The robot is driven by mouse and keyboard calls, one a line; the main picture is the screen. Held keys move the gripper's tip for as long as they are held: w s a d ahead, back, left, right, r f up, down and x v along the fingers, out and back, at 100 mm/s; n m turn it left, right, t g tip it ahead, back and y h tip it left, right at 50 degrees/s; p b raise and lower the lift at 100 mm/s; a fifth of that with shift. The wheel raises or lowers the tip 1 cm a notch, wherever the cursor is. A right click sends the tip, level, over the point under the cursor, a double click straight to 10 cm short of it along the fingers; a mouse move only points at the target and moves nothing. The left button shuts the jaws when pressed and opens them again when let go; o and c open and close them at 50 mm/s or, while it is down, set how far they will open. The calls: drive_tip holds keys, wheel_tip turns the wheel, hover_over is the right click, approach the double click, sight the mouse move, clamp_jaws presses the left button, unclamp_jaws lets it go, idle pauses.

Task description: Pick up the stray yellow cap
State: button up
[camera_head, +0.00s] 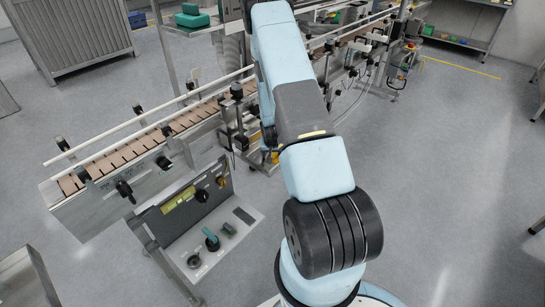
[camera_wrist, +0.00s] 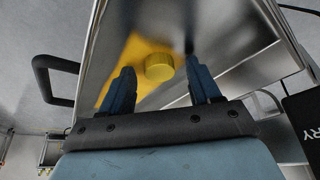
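The yellow cap (camera_wrist: 159,67) is a short round disc in the wrist view. It lies on a shiny metal surface (camera_wrist: 225,30), with a broad yellow patch, perhaps its reflection, to its left. My gripper (camera_wrist: 160,80) is open, with one dark blue finger on each side of the cap in the picture. Gaps show between the cap and both fingers. How far the fingertips are above the surface I cannot tell. In the head view my arm reaches away toward the conveyor, and I cannot make out the gripper or the cap there.
A dark handle (camera_wrist: 52,80) sticks out left of the metal surface, and a black lettered box (camera_wrist: 303,122) is at the right. In the head view a slatted conveyor (camera_head: 150,140) and a control panel (camera_head: 205,235) stand left of my arm. Floor (camera_head: 455,170) is clear at right.

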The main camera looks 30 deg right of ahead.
drive_tip(key=c, duration=0.9)
drive_tip(key=shift+r, duration=0.1)
